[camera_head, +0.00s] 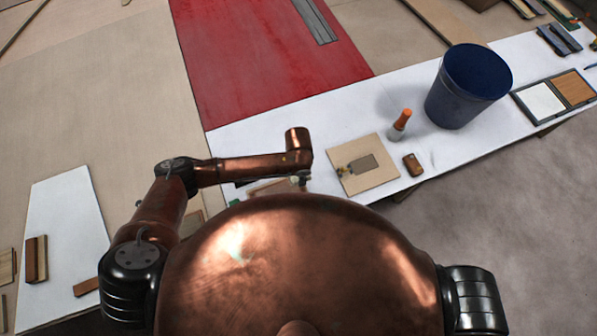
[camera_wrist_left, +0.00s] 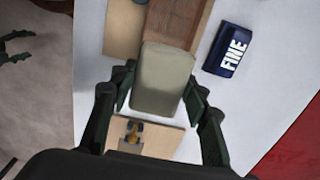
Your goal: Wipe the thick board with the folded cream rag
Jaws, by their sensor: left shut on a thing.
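My left gripper (camera_wrist_left: 160,95) is shut on the folded cream rag (camera_wrist_left: 166,72), a thick pale pad between its fingers in the left wrist view. In the head view my left gripper (camera_head: 301,179) is small and mostly hidden below the copper wrist. The brown thick board (camera_wrist_left: 184,22) lies just beyond the rag, whose far end overlaps it in the picture. I cannot tell whether they touch. In the head view my body and arm hide most of the board. My right gripper (camera_wrist_left: 20,46) shows as dark fingers, apart, at the left wrist view's edge.
A dark blue block marked FINE (camera_wrist_left: 229,50) lies beside the board. A light square panel (camera_head: 376,180) with a small grey plate is close by. An orange-topped bottle (camera_head: 399,125), a brown block (camera_head: 413,164) and a blue bucket (camera_head: 468,85) stand farther right on the white bench.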

